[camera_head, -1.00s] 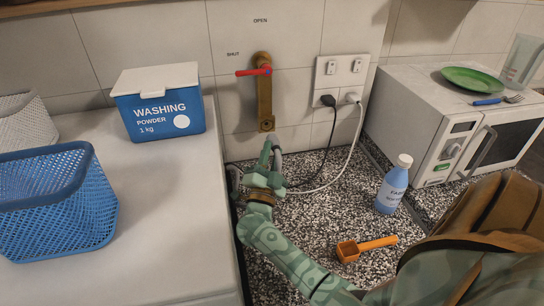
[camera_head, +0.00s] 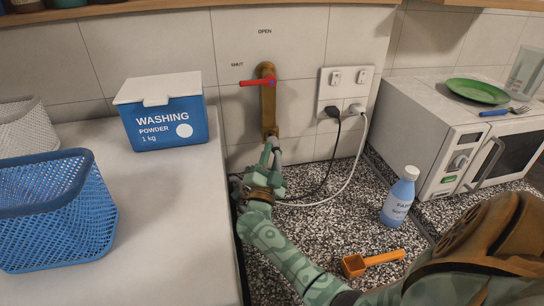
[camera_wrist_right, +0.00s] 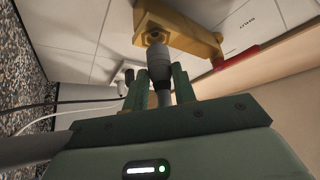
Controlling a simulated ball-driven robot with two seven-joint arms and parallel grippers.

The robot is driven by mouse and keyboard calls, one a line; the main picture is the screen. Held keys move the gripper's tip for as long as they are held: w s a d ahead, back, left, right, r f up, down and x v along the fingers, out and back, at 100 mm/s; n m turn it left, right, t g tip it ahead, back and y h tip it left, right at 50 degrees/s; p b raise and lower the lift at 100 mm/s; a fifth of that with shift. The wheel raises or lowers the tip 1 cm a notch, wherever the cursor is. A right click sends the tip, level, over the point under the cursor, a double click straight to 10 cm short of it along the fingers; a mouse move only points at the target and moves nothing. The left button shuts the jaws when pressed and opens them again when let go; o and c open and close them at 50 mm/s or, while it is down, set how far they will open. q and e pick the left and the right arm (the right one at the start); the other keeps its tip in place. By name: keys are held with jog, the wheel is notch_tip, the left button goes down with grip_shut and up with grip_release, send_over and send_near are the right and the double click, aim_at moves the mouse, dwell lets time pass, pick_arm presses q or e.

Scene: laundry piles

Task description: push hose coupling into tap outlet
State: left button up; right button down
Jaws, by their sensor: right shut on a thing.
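The brass tap (camera_head: 268,108) is on the tiled wall, with its red lever (camera_head: 256,83) pointing left, below the word SHUT. Its outlet (camera_wrist_right: 157,36) faces the hose coupling (camera_wrist_right: 158,62) in the right wrist view. My right gripper (camera_wrist_right: 155,88) is shut on the grey coupling, with one green finger on each side. The coupling's tip is at the outlet's mouth; I cannot tell how far in it sits. In the head view my right gripper (camera_head: 271,160) is just below the tap and partly hides the coupling. My left gripper is not in view.
A washing powder box (camera_head: 165,115) and blue basket (camera_head: 55,215) stand on the left worktop. Socket cables (camera_head: 338,160) run just right of my gripper. A blue bottle (camera_head: 398,200), orange scoop (camera_head: 370,262) and microwave (camera_head: 450,150) are farther right.

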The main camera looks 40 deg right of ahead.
jog(key=shift+w+d, duration=0.15)
jog(key=shift+w, duration=0.15)
jog(key=shift+r+p, duration=0.1)
jog(key=shift+p, duration=0.2)
dwell(1.2)
jog(key=shift+w+d+b, duration=0.3)
jog(key=shift+w, duration=0.2)
dwell(0.7)
jog(key=c, duration=1.1)
grip_release()
jog(key=shift+o, duration=0.2)
jog(key=s+a+p, duration=0.4)
jog(key=s+p, duration=0.1)
jog(key=s, duration=0.2)
jog(key=shift+s+a, duration=0.15)
jog(key=shift+s, duration=0.25)
